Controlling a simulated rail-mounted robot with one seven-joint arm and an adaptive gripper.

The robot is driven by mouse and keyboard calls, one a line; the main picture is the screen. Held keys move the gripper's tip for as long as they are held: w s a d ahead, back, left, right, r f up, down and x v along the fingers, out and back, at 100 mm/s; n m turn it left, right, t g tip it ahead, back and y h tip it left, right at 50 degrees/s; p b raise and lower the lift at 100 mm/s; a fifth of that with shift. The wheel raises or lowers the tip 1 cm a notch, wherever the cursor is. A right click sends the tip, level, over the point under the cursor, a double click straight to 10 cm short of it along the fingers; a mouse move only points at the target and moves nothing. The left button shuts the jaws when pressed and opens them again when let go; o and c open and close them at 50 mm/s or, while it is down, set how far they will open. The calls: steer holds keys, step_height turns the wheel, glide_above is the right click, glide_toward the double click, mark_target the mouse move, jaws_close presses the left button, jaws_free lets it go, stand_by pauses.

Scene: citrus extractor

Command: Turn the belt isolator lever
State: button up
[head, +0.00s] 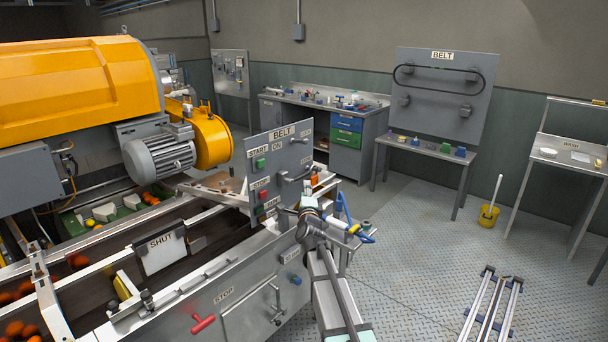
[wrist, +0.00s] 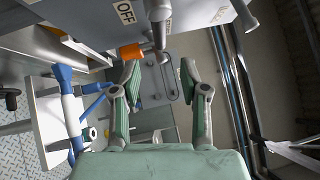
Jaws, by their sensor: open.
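The BELT control panel (head: 277,165) stands upright beside the conveyor, with START, STOP and ON labels. My gripper (wrist: 160,72) is open, with a finger on either side and nothing held. In the head view my gripper (head: 308,206) is below the lever, small and partly hidden by my arm; contact cannot be told.
An orange cylinder (wrist: 132,51) is close to the left fingertip. A blue-and-white fixture (wrist: 70,110) stands left of my gripper. Open floor (head: 410,250) lies to the right.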

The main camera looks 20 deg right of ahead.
mark_target(304, 175)
steer(key=p+x, duration=0.2)
steer(key=x, duration=0.8)
steer(key=shift+p, duration=0.35)
steer(key=shift+c, duration=0.3)
jaws_close()
